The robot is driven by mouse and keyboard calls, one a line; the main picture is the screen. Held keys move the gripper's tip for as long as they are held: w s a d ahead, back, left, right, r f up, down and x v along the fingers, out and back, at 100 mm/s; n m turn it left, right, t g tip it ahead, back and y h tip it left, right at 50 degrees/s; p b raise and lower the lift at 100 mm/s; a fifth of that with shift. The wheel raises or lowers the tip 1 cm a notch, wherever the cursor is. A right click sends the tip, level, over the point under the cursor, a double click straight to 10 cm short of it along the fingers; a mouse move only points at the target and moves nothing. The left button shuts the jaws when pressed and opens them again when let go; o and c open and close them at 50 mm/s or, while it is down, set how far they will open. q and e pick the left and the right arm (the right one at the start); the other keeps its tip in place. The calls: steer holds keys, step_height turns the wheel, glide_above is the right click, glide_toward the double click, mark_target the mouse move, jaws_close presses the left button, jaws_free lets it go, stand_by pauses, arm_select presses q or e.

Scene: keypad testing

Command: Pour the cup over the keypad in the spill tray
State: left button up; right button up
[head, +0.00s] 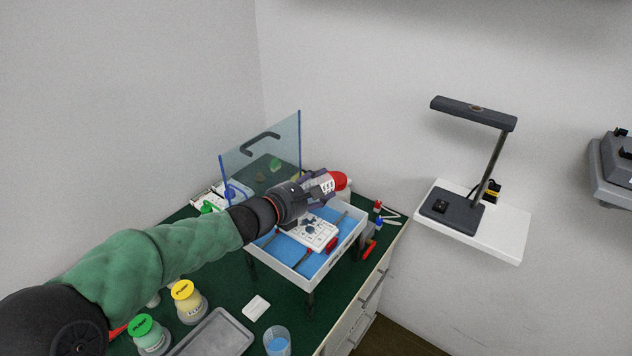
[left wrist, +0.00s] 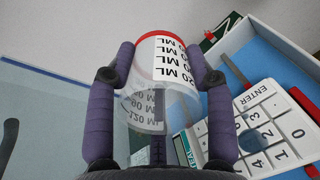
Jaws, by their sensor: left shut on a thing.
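The clear cup (head: 327,184) has a red band and a label with ML markings. My left gripper (head: 311,187) is shut on it above the far part of the spill tray (head: 339,258). In the head view the cup lies well over on its side, red end to the right. In the left wrist view the cup (left wrist: 160,75) is between the fingers, its lettering upside down. The white keypad (head: 316,233) lies on the tray's blue floor, below the gripper; it also shows in the left wrist view (left wrist: 262,130). I cannot make out liquid in the cup. My right gripper is out of view.
A clear blue-edged shield (head: 262,150) stands behind the tray. Green-lidded (head: 150,335) and yellow-lidded (head: 187,302) jars, a grey tray (head: 215,335) and a glass of blue liquid (head: 277,342) stand in front. A lamp (head: 460,208) is on a wall shelf at right.

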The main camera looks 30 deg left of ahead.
arm_select(q)
steer(key=shift+w+d+f+g, duration=0.1)
steer(key=shift+w+f+g, duration=0.2)
steer(key=shift+w+f, duration=0.25)
steer(key=shift+w+d+f+g, duration=0.1)
steer(key=shift+w+f+g, duration=0.2)
steer(key=shift+f, duration=0.35)
steer(key=shift+w+f+g+p, duration=0.15)
steer(key=shift+f+g+p, duration=0.25)
steer(key=shift+f+g, duration=0.2)
step_height(320, 180, down, 2)
steer(key=g+y+p, duration=0.1)
steer(key=g+p, duration=0.3)
steer(key=p, duration=1.1)
steer(key=shift+p, duration=0.3)
steer(key=w+g+p, duration=0.1)
steer(key=g+p, duration=0.1)
steer(key=p, duration=1)
steer(key=w+r+g+p, duration=0.1)
steer(key=g+p, duration=0.1)
steer(key=p, duration=1.1)
steer(key=w+r+g+y+p, duration=0.1)
steer(key=w+g+p, duration=0.1)
steer(key=p, duration=1)
steer(key=shift+d+r, duration=0.2)
steer(key=shift+w+g, duration=0.1)
steer(key=shift+g, duration=0.2)
steer(key=shift+d+r, duration=0.15)
steer(key=shift+r, duration=0.05)
